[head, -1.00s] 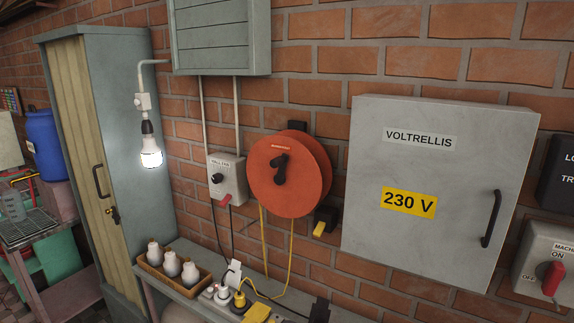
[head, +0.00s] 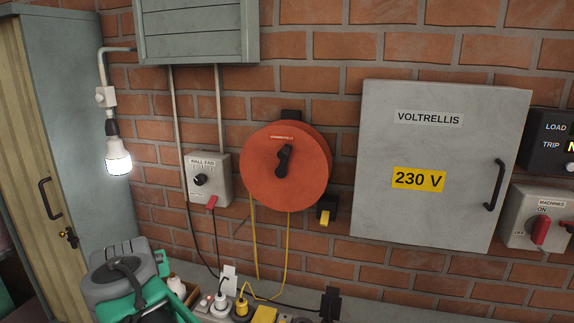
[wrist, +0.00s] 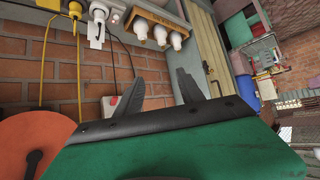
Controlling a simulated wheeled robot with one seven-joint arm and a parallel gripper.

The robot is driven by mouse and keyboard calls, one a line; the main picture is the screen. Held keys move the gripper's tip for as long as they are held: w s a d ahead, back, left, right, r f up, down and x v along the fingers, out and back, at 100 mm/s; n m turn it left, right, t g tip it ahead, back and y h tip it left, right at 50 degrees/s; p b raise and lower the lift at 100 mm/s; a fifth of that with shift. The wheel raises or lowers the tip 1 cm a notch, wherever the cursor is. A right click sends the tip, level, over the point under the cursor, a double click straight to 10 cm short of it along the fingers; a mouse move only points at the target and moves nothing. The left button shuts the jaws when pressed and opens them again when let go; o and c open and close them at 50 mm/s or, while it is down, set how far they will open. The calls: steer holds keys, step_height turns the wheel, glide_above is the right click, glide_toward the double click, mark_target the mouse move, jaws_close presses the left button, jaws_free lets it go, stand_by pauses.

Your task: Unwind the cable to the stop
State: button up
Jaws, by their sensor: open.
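The orange cable reel (head: 300,178) hangs on the brick wall in the head view, with a black crank handle (head: 283,160) on its face. Yellow cable (head: 287,240) hangs below it in two strands, running down to the sockets. Part of the reel (wrist: 25,130) also shows at the left edge of the wrist view, with yellow cable (wrist: 75,45) above it. My gripper (wrist: 145,65) is open and empty, its dark fingers apart in front of the brick wall, away from the reel. In the head view my arm is at the lower left; the fingertips cannot be made out there.
A wall fan switch box (head: 208,178) is left of the reel. A grey 230 V cabinet (head: 440,215) is to the right. A lit bulb (head: 118,163) hangs at left. Plugs (head: 241,306) stand on the bench below; white bulbs sit in a tray (wrist: 150,15).

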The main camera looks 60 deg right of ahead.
steer(key=s+d+r+m+h+b, duration=0.1)
steer(key=d+r+m+h, duration=0.1)
steer(key=d, duration=0.4)
steer(key=s+d+r+m+h, duration=0.2)
steer(key=d+r+h, duration=0.1)
steer(key=d, duration=0.4)
steer(key=m+g+h+b, duration=0.2)
steer(key=m+g+h, duration=0.4)
steer(key=m+h, duration=0.1)
glide_toward(281, 156)
steer(key=d, duration=0.3)
steer(key=d+p, duration=0.1)
steer(key=d, duration=0.1)
steer(key=d+p, duration=0.1)
steer(key=d, duration=0.1)
steer(key=w+d+p, duration=0.1)
steer(key=d, duration=0.2)
steer(key=shift+r, duration=0.1)
steer(key=shift+w+d, duration=0.15)
steer(key=shift+d, duration=0.25)
steer(key=shift+c, duration=0.2)
jaws_close()
